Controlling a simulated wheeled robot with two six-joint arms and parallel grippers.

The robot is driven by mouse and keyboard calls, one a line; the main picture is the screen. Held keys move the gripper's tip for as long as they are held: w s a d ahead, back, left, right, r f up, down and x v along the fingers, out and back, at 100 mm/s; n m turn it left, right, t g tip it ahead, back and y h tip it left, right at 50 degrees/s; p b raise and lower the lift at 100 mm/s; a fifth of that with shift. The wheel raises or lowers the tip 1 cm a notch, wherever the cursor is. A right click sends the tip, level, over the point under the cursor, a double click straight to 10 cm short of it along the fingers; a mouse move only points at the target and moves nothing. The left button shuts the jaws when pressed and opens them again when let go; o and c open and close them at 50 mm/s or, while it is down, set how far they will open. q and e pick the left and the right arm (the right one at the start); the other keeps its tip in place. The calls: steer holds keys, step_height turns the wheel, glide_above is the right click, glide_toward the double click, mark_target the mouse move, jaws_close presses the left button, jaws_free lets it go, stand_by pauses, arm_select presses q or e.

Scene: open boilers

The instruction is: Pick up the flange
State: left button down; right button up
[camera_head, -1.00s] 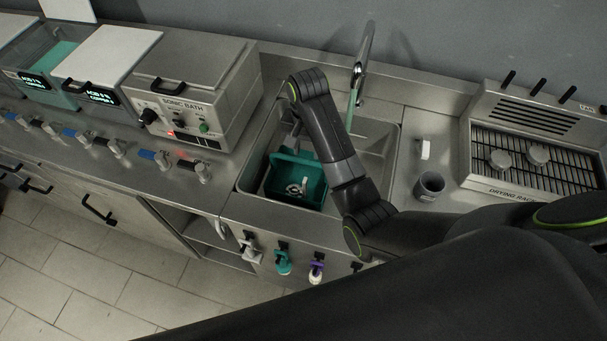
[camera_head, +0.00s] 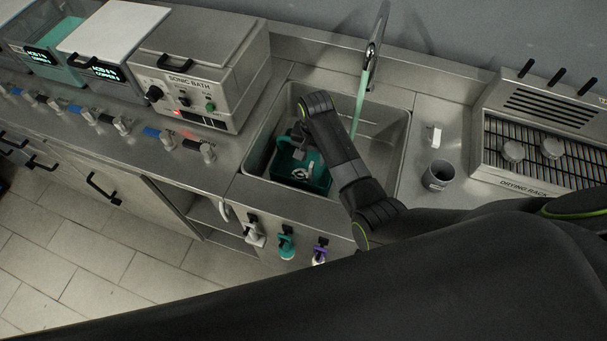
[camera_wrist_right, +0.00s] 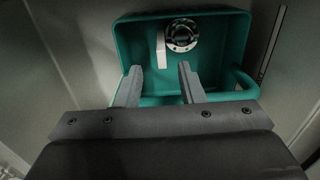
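The flange (camera_wrist_right: 181,36) is a round metal ring with a dark centre, lying in a teal bin (camera_wrist_right: 235,48) in the sink. In the head view the flange (camera_head: 299,172) shows small and pale inside the teal bin (camera_head: 318,178), partly covered by my right arm. A small white piece lies beside the flange in the wrist view. My right gripper (camera_wrist_right: 158,78) is open and empty, its fingers pointing into the bin, short of the flange in the picture. In the head view my right gripper (camera_head: 298,138) is over the bin. My left gripper is not in view.
The sink (camera_head: 398,125) has a tall tap (camera_head: 376,45) at its back. A grey cup (camera_head: 438,174) and a drying rack (camera_head: 530,165) stand to its right. A sonic bath (camera_head: 195,75) stands to its left. Spray bottles (camera_head: 287,243) hang on the front.

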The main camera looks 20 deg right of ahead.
mark_target(312, 165)
steer(key=shift+s+a+f+p, duration=0.15)
steer(key=shift+f+p, duration=0.1)
steer(key=shift+f, duration=1.1)
steer(key=shift+a+f+p, duration=0.1)
steer(key=shift+f+p, duration=0.15)
steer(key=shift+f, duration=1.05)
steer(key=shift+c, duration=0.2)
jaws_close()
